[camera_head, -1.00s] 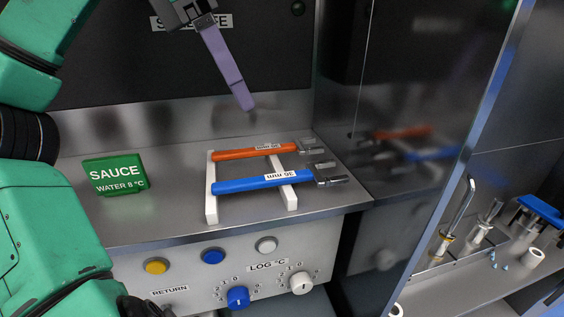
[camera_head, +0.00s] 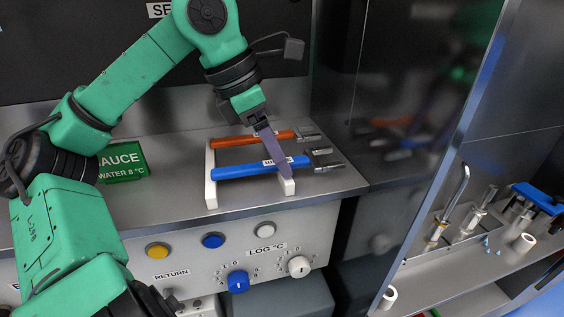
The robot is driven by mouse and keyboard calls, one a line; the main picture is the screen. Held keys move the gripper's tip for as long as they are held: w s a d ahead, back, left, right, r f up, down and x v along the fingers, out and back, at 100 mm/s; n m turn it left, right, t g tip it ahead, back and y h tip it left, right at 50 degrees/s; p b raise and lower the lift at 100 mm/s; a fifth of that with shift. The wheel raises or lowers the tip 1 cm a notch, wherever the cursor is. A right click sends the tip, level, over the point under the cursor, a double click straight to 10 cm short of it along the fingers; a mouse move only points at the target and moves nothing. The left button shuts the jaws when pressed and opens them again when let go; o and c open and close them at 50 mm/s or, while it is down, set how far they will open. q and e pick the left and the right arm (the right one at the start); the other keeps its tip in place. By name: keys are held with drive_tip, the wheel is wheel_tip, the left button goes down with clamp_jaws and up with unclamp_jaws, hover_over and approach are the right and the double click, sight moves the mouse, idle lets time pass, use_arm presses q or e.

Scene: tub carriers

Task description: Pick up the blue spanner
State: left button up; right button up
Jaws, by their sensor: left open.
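The blue spanner (camera_head: 240,169) lies across a white rack (camera_head: 211,185) on the metal counter, its grey jaw end pointing right. An orange spanner (camera_head: 236,141) lies behind it on the same rack. My left gripper (camera_head: 284,168) comes down from above with its purple finger in front of the blue spanner's right half, hiding part of its label. Only one finger shows clearly, seen edge-on. I cannot tell whether it touches the spanner. The spanner still rests on the rack. My right gripper is not in view.
Buttons and knobs, including a blue knob (camera_head: 238,282), line the front panel below. A shiny upright panel (camera_head: 400,150) bounds the right. Bare counter lies in front of the rack.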

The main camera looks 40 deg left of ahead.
use_arm(q)
drive_tip(key=shift+f, duration=0.1)
clamp_jaws()
idle(1.4)
